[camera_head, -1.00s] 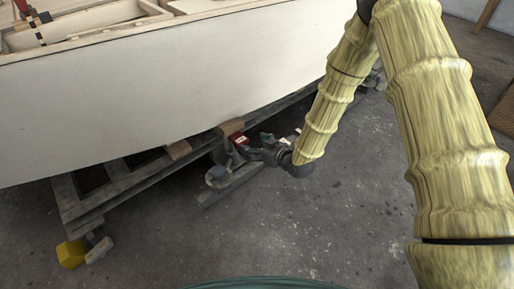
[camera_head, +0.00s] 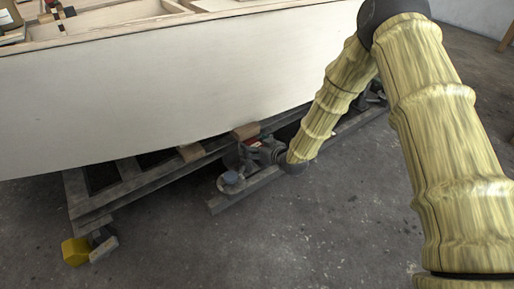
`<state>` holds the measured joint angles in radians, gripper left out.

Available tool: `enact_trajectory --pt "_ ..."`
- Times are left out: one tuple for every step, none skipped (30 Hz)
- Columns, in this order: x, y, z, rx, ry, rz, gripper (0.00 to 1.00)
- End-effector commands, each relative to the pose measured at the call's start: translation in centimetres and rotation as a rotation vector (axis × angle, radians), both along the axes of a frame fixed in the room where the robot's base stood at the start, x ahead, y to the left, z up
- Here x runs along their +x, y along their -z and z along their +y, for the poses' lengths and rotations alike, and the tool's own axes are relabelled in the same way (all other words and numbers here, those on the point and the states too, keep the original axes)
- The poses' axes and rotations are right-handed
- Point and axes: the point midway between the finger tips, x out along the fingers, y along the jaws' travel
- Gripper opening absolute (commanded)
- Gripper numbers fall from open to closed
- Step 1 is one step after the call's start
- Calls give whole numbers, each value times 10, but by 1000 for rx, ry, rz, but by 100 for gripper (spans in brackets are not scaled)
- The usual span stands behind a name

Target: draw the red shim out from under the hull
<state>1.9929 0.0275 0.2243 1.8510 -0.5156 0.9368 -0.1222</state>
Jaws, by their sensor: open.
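The white hull (camera_head: 170,95) rests over a grey trailer-like cradle (camera_head: 130,190). A small red piece with a pale mark, seemingly the red shim (camera_head: 253,142), shows under the hull's lower edge, just below a brown block (camera_head: 245,131). My gripper (camera_head: 262,152) is at the end of the yellow-sleeved arm, low beside the cradle and right against the red piece in the picture. It is open. Its fingers are small and dark, and I cannot tell whether they touch the red piece or stand around it.
Another brown block (camera_head: 190,152) sits on the cradle to the left. A grey-blue round part (camera_head: 231,178) is just left of my gripper, above a grey beam (camera_head: 245,191). A yellow block (camera_head: 75,251) is at the cradle's near end. The concrete floor (camera_head: 320,230) in front is clear.

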Motion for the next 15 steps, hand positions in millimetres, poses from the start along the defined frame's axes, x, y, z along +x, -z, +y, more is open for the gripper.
enact_trajectory --pt "0 0 0 0 0 0 74" --pt "0 0 0 0 0 0 74" --pt "0 0 0 0 0 0 74" --pt "0 0 0 0 0 0 74" --pt "0 0 0 0 0 0 69" --pt "0 0 0 0 0 0 61" --pt "0 0 0 0 0 0 56" --pt "0 0 0 0 0 0 50" --pt "0 0 0 0 0 0 43" --pt "0 0 0 0 0 0 38" --pt "0 0 0 0 0 0 32" --pt "0 0 0 0 0 0 25" --pt "0 0 0 0 0 0 24" --pt "0 0 0 0 0 0 24" --pt "0 0 0 0 0 0 24"
